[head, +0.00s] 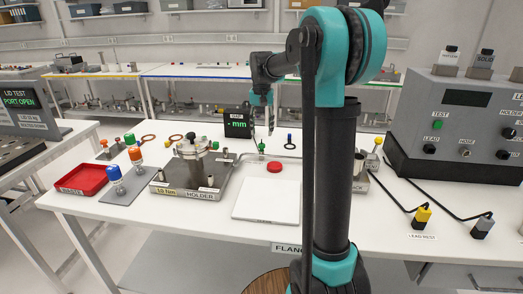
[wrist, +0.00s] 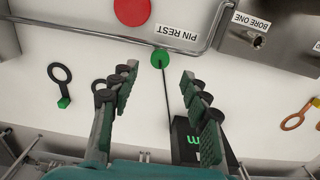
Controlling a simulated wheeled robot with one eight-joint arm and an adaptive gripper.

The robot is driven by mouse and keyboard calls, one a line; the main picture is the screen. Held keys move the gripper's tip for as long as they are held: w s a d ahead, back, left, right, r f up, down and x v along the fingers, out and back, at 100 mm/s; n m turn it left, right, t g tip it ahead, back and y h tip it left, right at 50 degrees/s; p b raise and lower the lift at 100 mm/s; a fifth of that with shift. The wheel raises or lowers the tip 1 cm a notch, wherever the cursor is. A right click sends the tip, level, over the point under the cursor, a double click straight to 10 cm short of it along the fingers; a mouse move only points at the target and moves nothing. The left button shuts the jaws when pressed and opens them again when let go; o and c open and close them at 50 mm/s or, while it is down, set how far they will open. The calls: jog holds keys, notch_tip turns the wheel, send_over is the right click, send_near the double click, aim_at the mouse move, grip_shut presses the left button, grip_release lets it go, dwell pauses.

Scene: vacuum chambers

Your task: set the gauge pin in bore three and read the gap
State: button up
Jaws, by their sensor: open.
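The gauge pin (wrist: 160,58) shows a round green head beside the PIN REST label (wrist: 178,30) in the wrist view. A thin black line runs from it toward the display. In the head view the green pin (head: 262,147) stands at the back edge of a tray. My gripper (wrist: 160,80) is open and empty, its fingers on either side of the line, near the head; it hangs above the pin in the head view (head: 262,122). A gap display (head: 238,124) reads "- mm". A metal block (wrist: 232,45) carries the label BORE ONE; I cannot make out bore three.
The holder (head: 190,182) with a metal vessel stands left of a white plate (head: 266,206). A grey console (head: 462,125) with cabled plugs is at right.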

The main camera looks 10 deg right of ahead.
aim_at(262, 144)
jog(key=shift+f, duration=3.35)
grip_shut()
jog(key=shift+r, duration=0.15)
jog(key=shift+r, duration=2.85)
notch_tip(262, 144, up, 8)
jog(key=shift+r, duration=0.25)
